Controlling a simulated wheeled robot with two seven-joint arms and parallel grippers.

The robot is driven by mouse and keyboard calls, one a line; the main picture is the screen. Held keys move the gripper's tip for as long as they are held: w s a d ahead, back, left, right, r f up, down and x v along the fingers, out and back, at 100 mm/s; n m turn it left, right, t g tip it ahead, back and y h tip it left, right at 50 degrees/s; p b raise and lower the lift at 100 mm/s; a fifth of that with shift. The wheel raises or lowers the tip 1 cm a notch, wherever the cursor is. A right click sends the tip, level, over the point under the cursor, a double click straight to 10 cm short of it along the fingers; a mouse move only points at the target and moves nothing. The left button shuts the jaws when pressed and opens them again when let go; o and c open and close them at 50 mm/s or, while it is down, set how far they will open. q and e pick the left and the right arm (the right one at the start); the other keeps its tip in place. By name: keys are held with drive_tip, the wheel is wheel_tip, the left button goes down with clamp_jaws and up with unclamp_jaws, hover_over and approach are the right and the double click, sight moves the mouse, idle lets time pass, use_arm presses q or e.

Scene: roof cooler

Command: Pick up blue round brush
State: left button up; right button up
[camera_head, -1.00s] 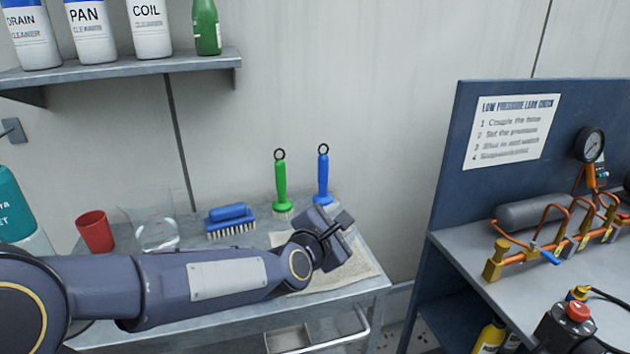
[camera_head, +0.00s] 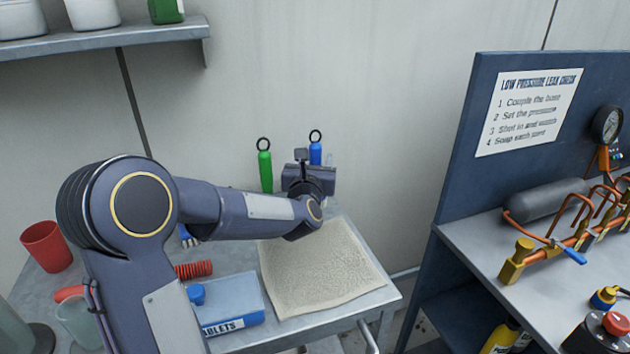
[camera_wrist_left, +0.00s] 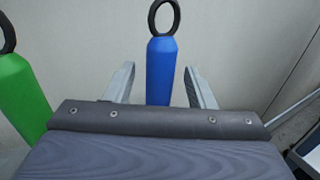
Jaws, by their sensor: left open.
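The blue round brush (camera_head: 315,152) stands upright at the back of the table, near the wall. In the head view only its upper handle and dark ring show; my gripper hides the rest. My left gripper (camera_head: 309,170) is in front of it. In the left wrist view the blue handle (camera_wrist_left: 161,72) stands between the two open fingers (camera_wrist_left: 158,86), with a gap on each side. The brush head is hidden. A green brush (camera_head: 265,168) stands upright just to the left, and its handle shows at the left edge of the wrist view (camera_wrist_left: 20,95). My right gripper is not in view.
A beige cloth (camera_head: 325,268) lies on the table (camera_head: 375,300). A tablets box (camera_head: 228,305), a red coiled hose (camera_head: 193,269) and a red cup (camera_head: 46,246) are to the left. A workbench with copper pipes (camera_head: 560,240) stands to the right.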

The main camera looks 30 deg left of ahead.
use_arm(q)
drive_tip(key=shift+x, duration=0.85)
drive_tip(key=shift+c, duration=0.4)
clamp_jaws()
